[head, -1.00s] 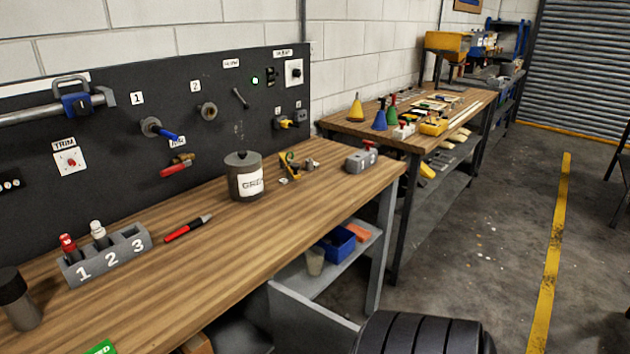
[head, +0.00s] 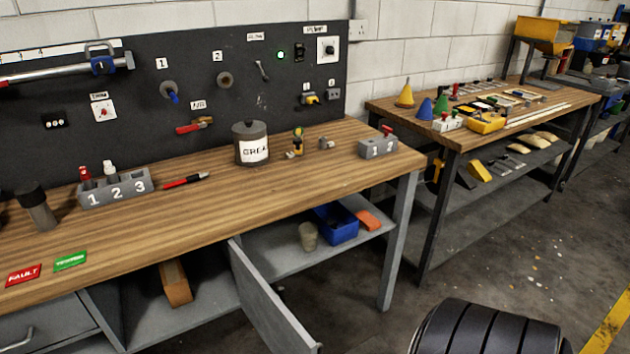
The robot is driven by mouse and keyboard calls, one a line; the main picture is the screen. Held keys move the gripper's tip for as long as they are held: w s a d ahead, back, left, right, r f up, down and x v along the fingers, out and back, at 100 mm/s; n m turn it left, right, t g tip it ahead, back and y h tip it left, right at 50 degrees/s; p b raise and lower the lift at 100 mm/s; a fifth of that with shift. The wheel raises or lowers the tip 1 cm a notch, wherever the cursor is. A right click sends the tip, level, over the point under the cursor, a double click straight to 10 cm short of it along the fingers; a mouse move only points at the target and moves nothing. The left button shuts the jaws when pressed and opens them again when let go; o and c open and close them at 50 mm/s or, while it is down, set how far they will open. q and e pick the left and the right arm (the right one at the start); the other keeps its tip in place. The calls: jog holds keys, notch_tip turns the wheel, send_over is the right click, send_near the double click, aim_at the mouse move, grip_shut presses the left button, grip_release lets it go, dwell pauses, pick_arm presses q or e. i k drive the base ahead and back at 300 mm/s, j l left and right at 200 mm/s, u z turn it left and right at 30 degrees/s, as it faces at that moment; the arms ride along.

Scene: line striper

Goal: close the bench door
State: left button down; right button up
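The bench door (head: 268,300) is a flat grey panel below the wooden benchtop (head: 330,165). It stands open, swung out from the bench front, with its far edge near the middle of the under-bench space. Its lower near end reaches the bottom of the picture. The open cupboard (head: 205,300) shows to its left, with a wooden block (head: 175,284) inside. Neither of my grippers is in view, so nothing of mine is seen touching the door.
An open shelf (head: 282,265) right of the door holds a blue bin (head: 337,226), a beige cup (head: 309,237) and an orange block (head: 369,220). A grey bench leg (head: 398,245) stands farther right.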

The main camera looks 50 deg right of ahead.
aim_at(278, 328)
jog(key=l+u, duration=0.15)
jog(key=l, duration=0.75)
jog(key=k+l+u, duration=0.15)
jog(key=l, duration=0.7)
